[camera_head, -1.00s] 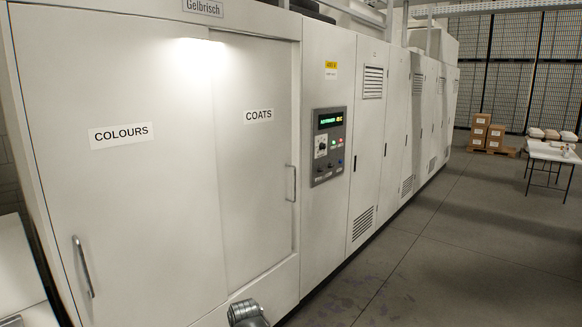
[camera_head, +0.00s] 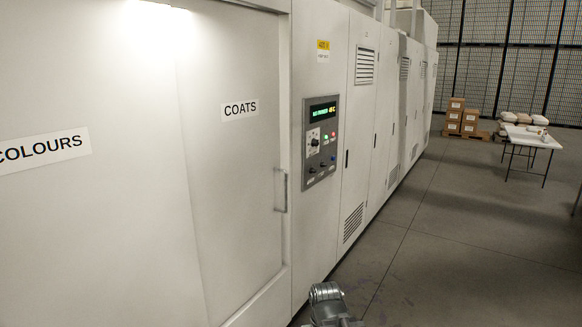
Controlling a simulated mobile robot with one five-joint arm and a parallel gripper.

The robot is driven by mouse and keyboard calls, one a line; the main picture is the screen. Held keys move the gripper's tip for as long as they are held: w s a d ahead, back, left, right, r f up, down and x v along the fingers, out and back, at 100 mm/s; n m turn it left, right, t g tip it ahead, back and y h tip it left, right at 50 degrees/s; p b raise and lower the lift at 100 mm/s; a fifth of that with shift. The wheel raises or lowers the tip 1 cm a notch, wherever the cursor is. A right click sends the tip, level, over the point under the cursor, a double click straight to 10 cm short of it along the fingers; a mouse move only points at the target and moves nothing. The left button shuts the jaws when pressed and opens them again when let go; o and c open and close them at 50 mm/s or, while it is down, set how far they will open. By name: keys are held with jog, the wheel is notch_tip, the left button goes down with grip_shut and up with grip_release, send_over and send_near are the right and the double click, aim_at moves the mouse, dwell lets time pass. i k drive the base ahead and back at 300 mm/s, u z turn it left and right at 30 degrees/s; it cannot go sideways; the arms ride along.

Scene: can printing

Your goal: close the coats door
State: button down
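The COATS door (camera_head: 235,170) is a pale grey sliding-style panel on the long machine, with a white "COATS" label (camera_head: 240,108). It sits flush or slightly recessed beside the COLOURS door (camera_head: 85,225), and I see no gap into the machine. Its grey bar handle (camera_head: 281,191) is at its right edge. Part of my arm (camera_head: 328,302) shows at the bottom, below and right of the handle and apart from it. My gripper's fingers cannot be made out.
A control panel (camera_head: 320,141) with a green display is right of the door. Vented cabinets (camera_head: 360,120) run on behind it. The grey floor (camera_head: 460,240) to the right is open. A white table (camera_head: 532,137) and stacked cartons (camera_head: 462,116) stand far back.

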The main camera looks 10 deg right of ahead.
aim_at(227, 56)
jog(key=u, duration=0.15)
jog(key=i, duration=0.95)
jog(key=u, duration=0.75)
jog(key=k, duration=0.75)
jog(key=u, duration=0.15)
jog(key=i, duration=0.65)
jog(key=u, duration=0.05)
